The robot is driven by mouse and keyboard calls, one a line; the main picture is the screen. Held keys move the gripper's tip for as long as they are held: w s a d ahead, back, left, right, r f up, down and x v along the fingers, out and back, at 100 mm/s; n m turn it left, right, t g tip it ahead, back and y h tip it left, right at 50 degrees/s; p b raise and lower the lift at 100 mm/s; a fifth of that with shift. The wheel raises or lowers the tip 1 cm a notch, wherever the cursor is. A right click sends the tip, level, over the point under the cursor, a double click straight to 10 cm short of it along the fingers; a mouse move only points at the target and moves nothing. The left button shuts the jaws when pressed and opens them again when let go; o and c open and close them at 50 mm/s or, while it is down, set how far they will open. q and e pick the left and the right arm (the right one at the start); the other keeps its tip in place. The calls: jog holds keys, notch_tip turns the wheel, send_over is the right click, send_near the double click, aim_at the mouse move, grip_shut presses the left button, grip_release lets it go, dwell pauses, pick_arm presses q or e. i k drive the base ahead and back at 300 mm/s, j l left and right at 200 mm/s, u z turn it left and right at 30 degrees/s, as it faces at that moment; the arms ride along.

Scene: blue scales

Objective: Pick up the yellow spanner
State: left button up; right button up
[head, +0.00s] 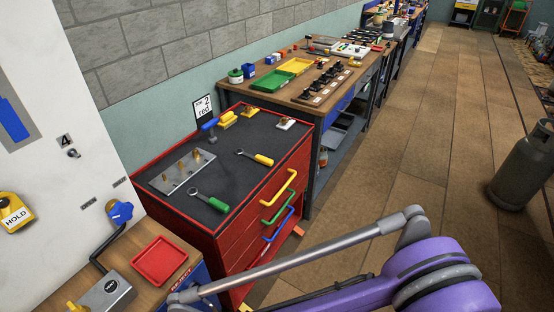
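The yellow spanner (255,157) lies flat on the dark top of the red tool cabinet (222,236). Its grey open end points left and its yellow handle lies to the right, near the cabinet's front edge. Nothing covers it. A green-handled spanner (208,200) lies nearer on the same top, apart from it. One of my arms, purple with a grey link, crosses the lower right of the head view, in front of the cabinet. I make out no gripper fingers on it. My other arm does not show.
A metal plate with brass fittings (183,171), a blue-handled tool (209,128) and yellow items (227,118) share the cabinet top. A workbench (278,80) with trays stands behind. A red tray (160,261) is at lower left. A gas cylinder (522,168) stands right; floor between is clear.

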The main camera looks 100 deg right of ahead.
aim_at(264, 160)
jog(key=z, duration=3.2)
jog(key=i+l+u, duration=0.15)
jog(key=u, duration=1.2)
jog(key=l+u, duration=0.8)
jog(key=l, duration=0.8)
jog(key=k+l+u, duration=0.1)
jog(key=l, duration=0.5)
jog(key=k+l+u, duration=0.1)
jog(key=l, duration=0.45)
